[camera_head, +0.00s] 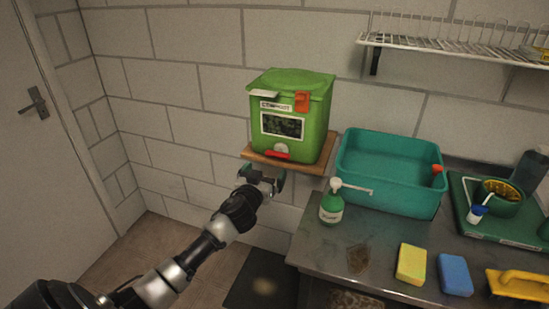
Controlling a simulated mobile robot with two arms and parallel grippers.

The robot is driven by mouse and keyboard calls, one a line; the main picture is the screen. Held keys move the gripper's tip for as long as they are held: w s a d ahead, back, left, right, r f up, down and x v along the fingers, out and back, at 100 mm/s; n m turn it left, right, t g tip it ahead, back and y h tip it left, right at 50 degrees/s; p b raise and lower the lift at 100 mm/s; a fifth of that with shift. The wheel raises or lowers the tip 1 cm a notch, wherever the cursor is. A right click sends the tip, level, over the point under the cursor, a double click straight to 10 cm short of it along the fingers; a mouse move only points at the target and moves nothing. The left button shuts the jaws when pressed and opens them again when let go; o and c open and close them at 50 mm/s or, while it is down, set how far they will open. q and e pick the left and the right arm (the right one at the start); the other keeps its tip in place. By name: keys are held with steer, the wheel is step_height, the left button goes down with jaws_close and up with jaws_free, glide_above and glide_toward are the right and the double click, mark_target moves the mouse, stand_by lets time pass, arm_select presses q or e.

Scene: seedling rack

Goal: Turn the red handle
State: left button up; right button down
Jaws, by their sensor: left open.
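The red handle (278,155) is a small, roughly level bar low on the front of a green lidded bin (318,125). A pale round fitting (282,148) sits just above it. The bin stands on a wooden wall shelf (312,168). My left gripper (262,174) is open, just below and slightly left of the handle, near the shelf's front edge. It appears apart from the handle, though the depth between them is hard to tell. My right gripper is not in view.
Right of the bin, a metal counter (325,248) holds a soap bottle (331,207), a teal basin (388,205), a yellow sponge (411,264) and a blue sponge (454,274). A wire rack (450,45) hangs above. The wall left of the bin is clear.

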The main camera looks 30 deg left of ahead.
mark_target(277, 156)
arm_select(q)
steer(key=x, duration=0.9)
steer(key=shift+w+f, duration=0.1)
steer(key=shift+w, duration=0.3)
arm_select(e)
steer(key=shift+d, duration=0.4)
arm_select(q)
steer(key=shift+c, duration=0.5)
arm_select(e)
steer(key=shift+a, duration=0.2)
arm_select(q)
steer(key=c, duration=0.6)
steer(key=shift+c, duration=0.2)
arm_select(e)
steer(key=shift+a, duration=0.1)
arm_select(q)
steer(key=shift+m, duration=0.4)
